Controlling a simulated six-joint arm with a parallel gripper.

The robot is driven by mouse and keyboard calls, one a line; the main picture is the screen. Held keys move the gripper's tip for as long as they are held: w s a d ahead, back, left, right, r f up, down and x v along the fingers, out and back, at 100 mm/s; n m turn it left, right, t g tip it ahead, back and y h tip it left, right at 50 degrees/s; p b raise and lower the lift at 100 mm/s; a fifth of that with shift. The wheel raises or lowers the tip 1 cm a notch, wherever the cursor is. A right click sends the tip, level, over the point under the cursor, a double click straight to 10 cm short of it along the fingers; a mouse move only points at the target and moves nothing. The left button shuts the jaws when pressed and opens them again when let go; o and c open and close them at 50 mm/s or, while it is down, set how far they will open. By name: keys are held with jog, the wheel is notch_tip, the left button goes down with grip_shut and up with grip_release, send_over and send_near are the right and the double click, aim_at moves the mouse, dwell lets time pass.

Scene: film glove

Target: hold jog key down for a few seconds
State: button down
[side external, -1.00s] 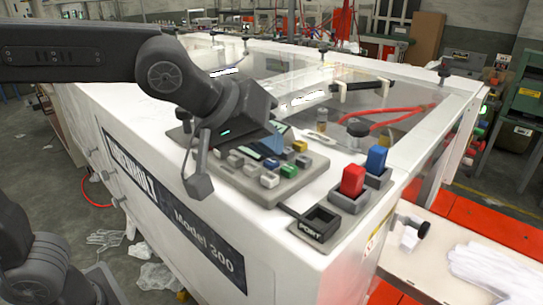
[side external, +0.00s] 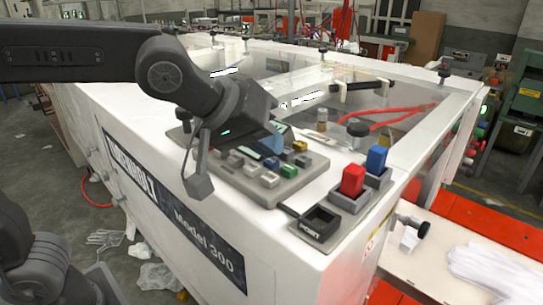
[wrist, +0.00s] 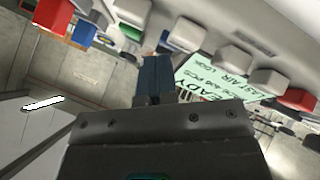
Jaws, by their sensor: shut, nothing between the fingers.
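A grey control panel (side external: 250,186) with several coloured keys sits on top of the white machine. I cannot read which key is the jog key. My gripper (side external: 274,143) has blue fingers, shut and empty, pointing down over the back middle of the panel. In the wrist view the shut fingers (wrist: 153,72) reach toward the keys beside the green display (wrist: 215,75). The fingertips' contact with a key cannot be told.
A red rocker (side external: 352,180) and a blue rocker (side external: 376,159) stand in a housing right of the panel. An open dark box (side external: 320,222) is at the machine's front corner.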

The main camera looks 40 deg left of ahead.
aim_at(268, 160)
jog(key=shift+r, duration=0.85)
jog(key=shift+r, duration=0.1)
jog(key=shift+r, duration=2.45)
jog(key=s+a+f+y, duration=0.1)
jog(key=s+a+f, duration=0.1)
jog(key=a, duration=0.1)
jog(key=s+a+f+m+g, duration=0.1)
jog(key=s+a+f, duration=0.2)
jog(key=a, duration=0.1)
jog(key=s+a+f+m+y, duration=0.1)
jog(key=s+a+f, duration=0.1)
jog(key=s+a, duration=0.1)
jog(key=shift+a+f+y, duration=0.15)
jog(key=shift+f+y, duration=0.15)
jog(key=shift+f, duration=0.05)
jog(key=s+a+f+m+g, duration=0.2)
jog(key=s+a+f+m, duration=0.1)
jog(key=f, duration=0.6)
jog(key=shift+s+a, duration=0.45)
jog(key=shift+s, duration=0.5)
